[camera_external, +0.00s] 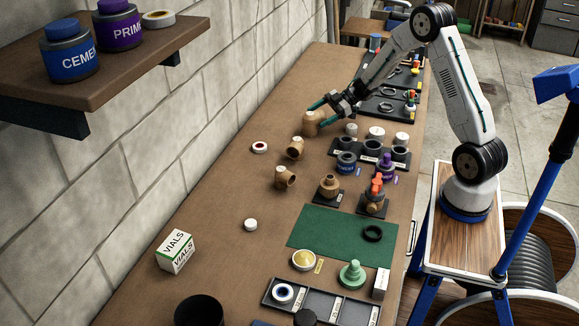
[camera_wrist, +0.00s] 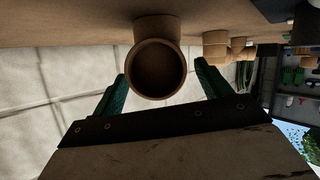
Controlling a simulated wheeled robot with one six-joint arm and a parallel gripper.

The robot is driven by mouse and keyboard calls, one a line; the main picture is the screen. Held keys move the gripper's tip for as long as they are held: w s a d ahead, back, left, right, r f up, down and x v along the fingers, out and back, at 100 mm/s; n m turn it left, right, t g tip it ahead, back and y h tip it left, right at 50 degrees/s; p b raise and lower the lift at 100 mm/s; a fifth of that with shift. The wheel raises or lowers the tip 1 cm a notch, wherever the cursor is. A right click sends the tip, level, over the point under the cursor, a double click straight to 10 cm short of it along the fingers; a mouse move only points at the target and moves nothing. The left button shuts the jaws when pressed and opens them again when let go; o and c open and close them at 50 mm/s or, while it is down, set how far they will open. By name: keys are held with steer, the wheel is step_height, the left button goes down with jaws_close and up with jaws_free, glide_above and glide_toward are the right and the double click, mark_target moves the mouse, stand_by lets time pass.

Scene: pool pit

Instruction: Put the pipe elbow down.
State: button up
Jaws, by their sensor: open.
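The tan pipe elbow (camera_external: 310,124) stands on the brown workbench near the block wall, beyond two similar fittings. My gripper (camera_external: 321,113) is open beside it, with its green fingers pointing at the elbow. In the wrist view the bench is at the top, and the elbow (camera_wrist: 158,68) shows its round dark opening toward the camera. The gripper's fingertips (camera_wrist: 162,78) lie one to each side of the elbow, with gaps visible between them and it. The elbow seems to rest on the bench.
Two tan fittings (camera_external: 295,148) (camera_external: 285,178) and a red-and-white ring (camera_external: 260,147) lie nearer the camera. A black holder with cups (camera_external: 345,153) stands to the right. The bench left of the mat is mostly clear.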

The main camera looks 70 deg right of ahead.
steer(key=v, duration=0.9)
steer(key=w+a+r+m+t+h, duration=0.2)
steer(key=w+r+h, duration=0.45)
steer(key=r, duration=0.25)
steer(key=s+a+r+m+g+h, duration=0.1)
steer(key=s+a+r+m+h, duration=0.2)
steer(key=s+r+m+h, duration=0.35)
steer(key=s+a+g+y, duration=0.1)
steer(key=s+a+g, duration=0.2)
steer(key=s+a, duration=0.4)
steer(key=s+a+f+m+g+y, duration=0.1)
steer(key=s+a+g, duration=0.2)
steer(key=s+a, duration=0.5)
steer(key=s+a+f+m+g+y, duration=0.1)
steer(key=s+a+g, duration=0.3)
steer(key=s, duration=1.2)
steer(key=a, duration=0.3)
steer(key=shift+a+y, duration=0.15)
steer(key=shift+y, duration=0.25)
